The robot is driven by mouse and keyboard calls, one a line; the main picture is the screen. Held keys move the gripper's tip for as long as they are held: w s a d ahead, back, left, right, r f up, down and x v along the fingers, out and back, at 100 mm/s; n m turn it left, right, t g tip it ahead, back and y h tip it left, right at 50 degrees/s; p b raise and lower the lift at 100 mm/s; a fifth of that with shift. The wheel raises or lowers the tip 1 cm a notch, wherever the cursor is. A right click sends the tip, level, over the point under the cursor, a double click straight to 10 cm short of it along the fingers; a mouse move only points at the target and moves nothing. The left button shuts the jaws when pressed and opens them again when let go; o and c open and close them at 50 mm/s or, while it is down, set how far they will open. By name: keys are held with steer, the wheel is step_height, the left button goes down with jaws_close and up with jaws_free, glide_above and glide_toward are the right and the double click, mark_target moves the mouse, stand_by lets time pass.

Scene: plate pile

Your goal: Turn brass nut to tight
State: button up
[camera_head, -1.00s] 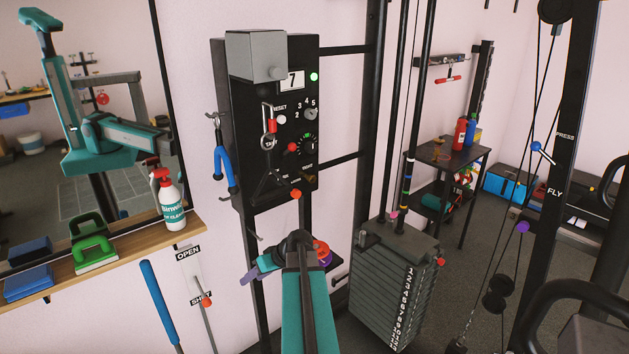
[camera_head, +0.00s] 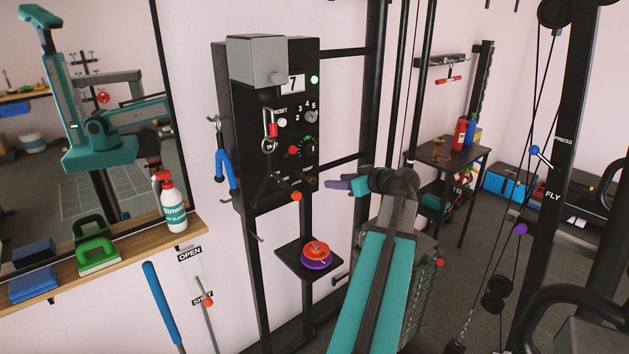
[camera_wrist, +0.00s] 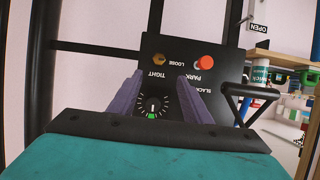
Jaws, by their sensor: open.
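The brass nut (camera_wrist: 159,59) shows in the wrist view on the black panel (camera_wrist: 178,48), between the TIGHT and LOOSE labels, which appear upside down. My gripper (camera_wrist: 160,78) is open, with its two purple fingers apart and nothing held. The nut appears beyond the fingertips, in line with the gap between them, and I see no contact. In the head view my gripper (camera_head: 338,184) is just right of the panel's lower right corner.
A red knob (camera_wrist: 204,62) labelled PARK is beside the nut. A round dial (camera_wrist: 153,104) shows between my fingers. In the head view, a small shelf (camera_head: 290,262) with a red and purple piece (camera_head: 316,255) is below the panel. A dark upright (camera_head: 374,80) stands to its right.

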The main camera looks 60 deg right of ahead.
mark_target(314, 179)
steer(key=shift+s+d+r, duration=0.1)
steer(key=shift+s+r, duration=0.05)
steer(key=p+x, duration=0.4)
steer(key=x, duration=0.8)
steer(key=shift+w+d, duration=0.1)
steer(key=shift+w, duration=0.2)
steer(key=shift+w+d+f, duration=0.15)
steer(key=shift+w+f, duration=0.2)
steer(key=shift+w, duration=0.2)
